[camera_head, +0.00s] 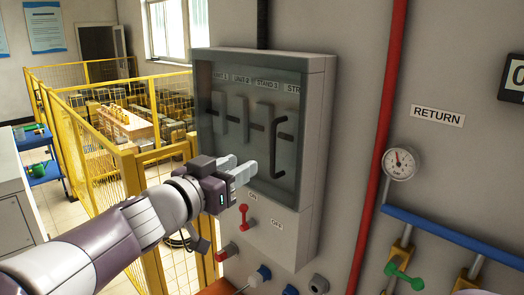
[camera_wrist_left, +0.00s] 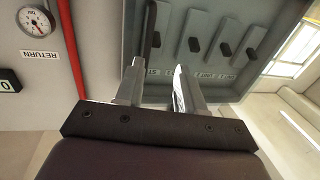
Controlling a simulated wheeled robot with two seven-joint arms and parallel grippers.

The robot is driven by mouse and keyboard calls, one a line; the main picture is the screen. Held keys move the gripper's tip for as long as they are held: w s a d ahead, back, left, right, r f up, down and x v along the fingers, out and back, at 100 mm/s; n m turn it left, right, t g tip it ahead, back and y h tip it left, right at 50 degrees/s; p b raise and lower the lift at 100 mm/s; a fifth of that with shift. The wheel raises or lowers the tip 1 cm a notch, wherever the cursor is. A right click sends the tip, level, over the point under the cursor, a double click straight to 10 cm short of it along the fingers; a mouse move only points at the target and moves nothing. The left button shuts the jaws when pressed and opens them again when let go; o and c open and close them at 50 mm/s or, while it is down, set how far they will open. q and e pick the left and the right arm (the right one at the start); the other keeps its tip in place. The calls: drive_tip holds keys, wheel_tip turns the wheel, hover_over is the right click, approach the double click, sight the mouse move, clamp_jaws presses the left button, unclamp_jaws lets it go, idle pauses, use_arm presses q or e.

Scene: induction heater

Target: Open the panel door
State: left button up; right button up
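The panel door (camera_head: 235,120) is a tinted, see-through front on a grey wall box and looks closed. It carries a dark C-shaped handle (camera_head: 277,150) near its right edge. My left gripper (camera_head: 240,167) is in front of the door's lower part, left of the handle, with its fingers apart and nothing between them. In the left wrist view the fingertips (camera_wrist_left: 158,70) point at the panel. A dark bar that looks like the handle (camera_wrist_left: 148,35) shows beyond the tips, apart from them. My right gripper is in neither view.
Below the door are a red lever switch (camera_head: 244,214) and several plugs. A red pipe (camera_head: 382,130) runs down the wall right of the box. A gauge (camera_head: 399,163) and blue pipe (camera_head: 450,235) are further right. Yellow fencing (camera_head: 85,150) stands at left.

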sight(271, 151)
use_arm(q)
drive_tip(key=w+d, duration=0.1)
drive_tip(key=d, duration=0.1)
drive_tip(key=w+d+p, duration=0.1)
drive_tip(key=d, duration=0.1)
drive_tip(key=w+d+r, duration=0.1)
drive_tip(key=w+d, duration=0.1)
drive_tip(key=shift+d+r, duration=0.1)
drive_tip(key=shift+w+a+f, duration=0.2)
drive_tip(key=shift+w, duration=0.35)
drive_tip(key=shift+w+a+f, duration=0.15)
drive_tip(key=shift+w+f, duration=0.05)
drive_tip(key=shift+w, duration=0.3)
drive_tip(key=shift+s+d, duration=0.1)
drive_tip(key=shift+s+d+r, duration=0.15)
drive_tip(key=shift+s, duration=0.1)
drive_tip(key=c, duration=0.4)
drive_tip(key=shift+s, duration=0.15)
clamp_jaws()
drive_tip(key=shift+p, duration=0.3)
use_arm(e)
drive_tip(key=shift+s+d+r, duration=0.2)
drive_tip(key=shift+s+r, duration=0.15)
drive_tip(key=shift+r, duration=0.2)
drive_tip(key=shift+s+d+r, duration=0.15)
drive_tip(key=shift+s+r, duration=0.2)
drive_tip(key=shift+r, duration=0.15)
